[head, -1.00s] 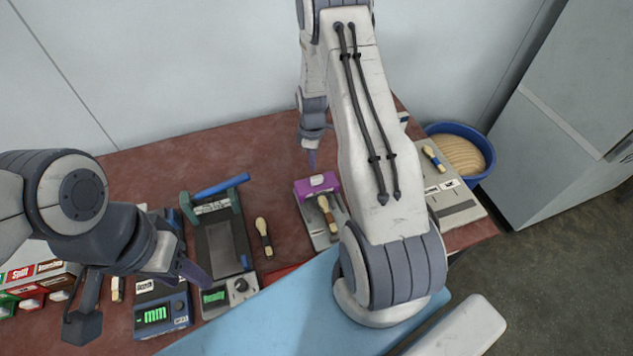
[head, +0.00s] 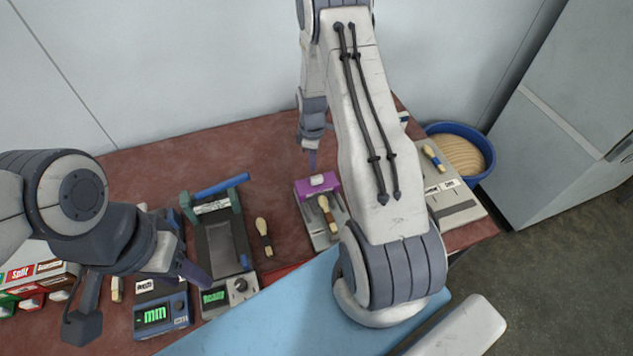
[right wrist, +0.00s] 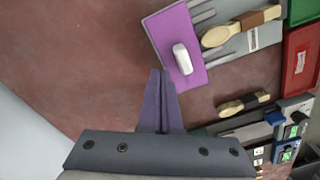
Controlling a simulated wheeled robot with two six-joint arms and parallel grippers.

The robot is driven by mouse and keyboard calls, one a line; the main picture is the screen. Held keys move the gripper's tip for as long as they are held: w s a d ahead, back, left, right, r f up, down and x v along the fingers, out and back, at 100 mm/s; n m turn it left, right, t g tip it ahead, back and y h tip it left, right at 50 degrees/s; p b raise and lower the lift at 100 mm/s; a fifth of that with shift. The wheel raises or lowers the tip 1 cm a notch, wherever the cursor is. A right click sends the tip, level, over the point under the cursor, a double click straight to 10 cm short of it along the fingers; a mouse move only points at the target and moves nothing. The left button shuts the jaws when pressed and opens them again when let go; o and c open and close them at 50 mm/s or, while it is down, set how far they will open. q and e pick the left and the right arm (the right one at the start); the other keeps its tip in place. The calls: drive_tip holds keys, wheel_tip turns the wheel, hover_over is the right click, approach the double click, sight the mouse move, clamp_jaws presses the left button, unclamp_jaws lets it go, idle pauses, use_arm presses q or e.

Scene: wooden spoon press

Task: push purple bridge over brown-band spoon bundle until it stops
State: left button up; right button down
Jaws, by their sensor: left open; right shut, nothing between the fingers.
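The purple bridge (head: 303,187) with a white block on top stands at the back end of a grey fixture (head: 322,240). In the right wrist view the bridge (right wrist: 165,40) shows as a flat purple plate. The brown-band spoon bundle (head: 326,205) lies on the fixture just in front of the bridge; it also shows in the wrist view (right wrist: 262,17). My right gripper (head: 312,160) is shut and empty, just behind the bridge; its closed tips (right wrist: 160,76) appear close to the plate edge. I cannot tell whether they touch. My left gripper (head: 140,305) is open and empty.
A press with a blue handle (head: 221,186) and a loose dark-band spoon bundle (head: 263,236) stand to the left. A grey tray with another bundle (head: 455,205) and a blue basin (head: 485,150) are at right. The back left table (head: 150,170) is clear.

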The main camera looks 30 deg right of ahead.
drive_tip(key=shift+f+b, duration=0.7)
drive_tip(key=shift+f, duration=0.35)
drive_tip(key=shift+s+a, duration=0.2)
drive_tip(key=shift+s, duration=0.45)
drive_tip(key=shift+s+a, duration=0.15)
drive_tip(key=shift+s, duration=0.6)
drive_tip(key=shift+w+d, duration=0.15)
drive_tip(key=shift+w, duration=0.5)
wheel_tip(320, 180, up, 7)
drive_tip(key=p, duration=0.5)
idle(0.6)
